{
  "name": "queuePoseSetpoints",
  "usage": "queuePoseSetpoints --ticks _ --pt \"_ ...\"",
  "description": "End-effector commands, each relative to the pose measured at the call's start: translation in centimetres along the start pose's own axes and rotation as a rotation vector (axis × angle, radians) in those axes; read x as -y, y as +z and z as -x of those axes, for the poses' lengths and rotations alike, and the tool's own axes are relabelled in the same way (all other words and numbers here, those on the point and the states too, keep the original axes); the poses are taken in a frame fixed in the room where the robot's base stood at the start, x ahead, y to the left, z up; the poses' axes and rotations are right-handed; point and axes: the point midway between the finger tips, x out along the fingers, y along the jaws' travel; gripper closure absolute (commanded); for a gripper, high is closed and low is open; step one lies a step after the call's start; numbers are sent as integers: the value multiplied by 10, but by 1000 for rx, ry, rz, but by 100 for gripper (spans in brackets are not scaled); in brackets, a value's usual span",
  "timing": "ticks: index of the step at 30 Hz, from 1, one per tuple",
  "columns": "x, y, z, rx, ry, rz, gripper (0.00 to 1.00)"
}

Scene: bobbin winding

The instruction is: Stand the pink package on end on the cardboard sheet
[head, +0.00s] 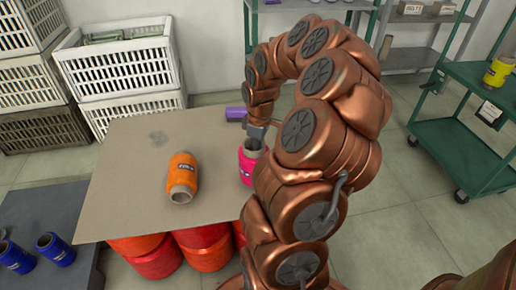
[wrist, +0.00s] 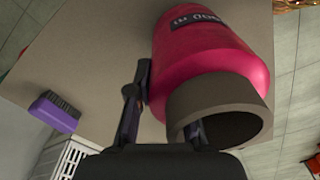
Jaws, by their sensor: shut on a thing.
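The pink package (head: 247,168) is a bobbin with a dark label and a hollow grey core. In the head view it stands about upright at the right edge of the cardboard sheet (head: 122,190); whether it touches the sheet is unclear. In the wrist view the pink package (wrist: 215,55) shows its open core end towards my gripper (wrist: 163,115). My gripper is shut on its wall, one finger outside and the other inside the core opening. In the head view my gripper (head: 257,136) is partly hidden by my arm.
A purple brush (head: 236,114) lies near the far right edge. White crates (head: 120,70) stand behind; blue packages (head: 55,248) are at left. The sheet's left part is clear.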

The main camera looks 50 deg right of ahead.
Motion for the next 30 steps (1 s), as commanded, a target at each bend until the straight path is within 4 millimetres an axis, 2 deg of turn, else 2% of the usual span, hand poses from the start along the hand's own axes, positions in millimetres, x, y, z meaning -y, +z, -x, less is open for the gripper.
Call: queuePoseSetpoints --ticks 6,7,15,25,30 --pt "0 0 0 0 0 0 100" --pt "0 0 0 0 0 0 80" --pt "0 0 0 0 0 0 52" --pt "0 0 2 1 0 0 52" --pt "-1 0 18 0 3 0 52"
